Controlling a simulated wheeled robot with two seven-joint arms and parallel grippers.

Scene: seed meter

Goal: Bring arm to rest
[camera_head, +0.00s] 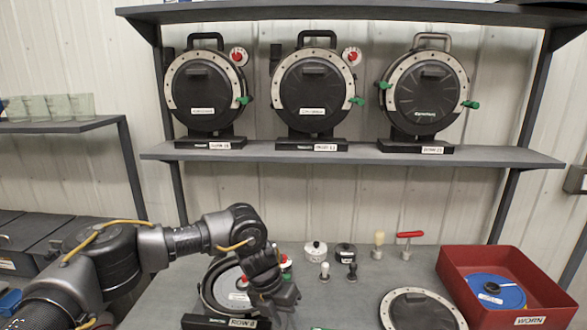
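My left arm (150,248) comes in from the left and bends at its wrist over the workbench. My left gripper (278,302) points down in front of the right side of an open seed meter (212,292), whose label seems to read "ROW". The gripper hides part of that meter. I cannot tell whether its fingers are open, or whether it touches the meter. My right arm and gripper are not in view.
A red bin (455,273) marked "WORN" holds a blue disc (493,290). A round ringed cover (420,312) lies left of it. Small knobs, a brush and a red-handled tool (408,240) stand at the bench's back. Three seed meters stand on the shelf (370,157).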

